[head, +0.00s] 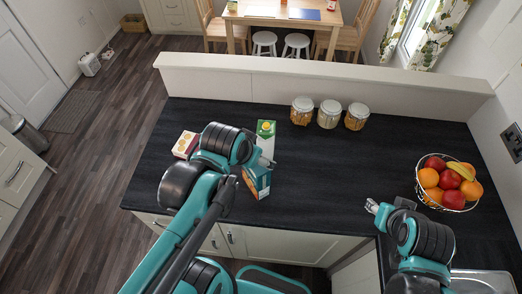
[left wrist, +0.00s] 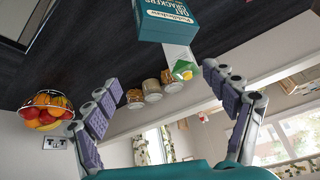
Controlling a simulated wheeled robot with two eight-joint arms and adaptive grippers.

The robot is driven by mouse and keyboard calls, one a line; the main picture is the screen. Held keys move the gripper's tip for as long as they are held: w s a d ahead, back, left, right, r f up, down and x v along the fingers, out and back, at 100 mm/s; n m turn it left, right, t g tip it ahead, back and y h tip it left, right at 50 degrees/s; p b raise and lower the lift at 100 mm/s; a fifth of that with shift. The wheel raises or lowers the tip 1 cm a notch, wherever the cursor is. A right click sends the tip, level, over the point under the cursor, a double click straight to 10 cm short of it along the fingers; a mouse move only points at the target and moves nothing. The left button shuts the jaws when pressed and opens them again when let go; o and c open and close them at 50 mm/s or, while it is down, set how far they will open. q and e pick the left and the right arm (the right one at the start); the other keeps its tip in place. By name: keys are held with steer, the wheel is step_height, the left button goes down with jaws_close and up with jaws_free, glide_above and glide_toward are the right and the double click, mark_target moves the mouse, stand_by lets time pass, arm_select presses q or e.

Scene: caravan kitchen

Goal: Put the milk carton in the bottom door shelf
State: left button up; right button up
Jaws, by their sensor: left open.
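The milk carton (head: 266,131), white and green with a yellow cap, stands upright on the dark counter, partly hidden by my left gripper in the head view. In the left wrist view the carton (left wrist: 181,60) shows upside down behind a teal oat cracker box (left wrist: 168,18). My left gripper (head: 258,168) is open, its spread fingers (left wrist: 162,78) empty; the cracker box and carton lie ahead of them. My right gripper (head: 373,207) is over the counter's right part; its finger gap is too small to read. No door shelf is in view.
The cracker box (head: 258,184) stands on the near side of the carton. Three jars (head: 329,114) stand along the back ledge. A fruit bowl (head: 447,186) is at right. The counter's middle is clear.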

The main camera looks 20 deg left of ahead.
arm_select(q)
steer(key=w+a+m+g, duration=0.1)
steer(key=w+m+g, duration=0.2)
steer(key=w+m, duration=0.5)
steer(key=m+g, duration=0.2)
glide_toward(268, 125)
steer(key=s+f, duration=0.3)
steer(key=w+f+m, duration=0.1)
steer(key=w+f, duration=0.1)
steer(key=w+f+m+g+b, duration=0.1)
steer(key=f, duration=0.1)
steer(key=shift+w+f+m, duration=0.15)
steer(key=shift+w+m, duration=0.25)
steer(key=f, duration=0.8)
steer(key=shift+w+a, duration=0.2)
steer(key=shift+a, duration=0.15)
jaws_close()
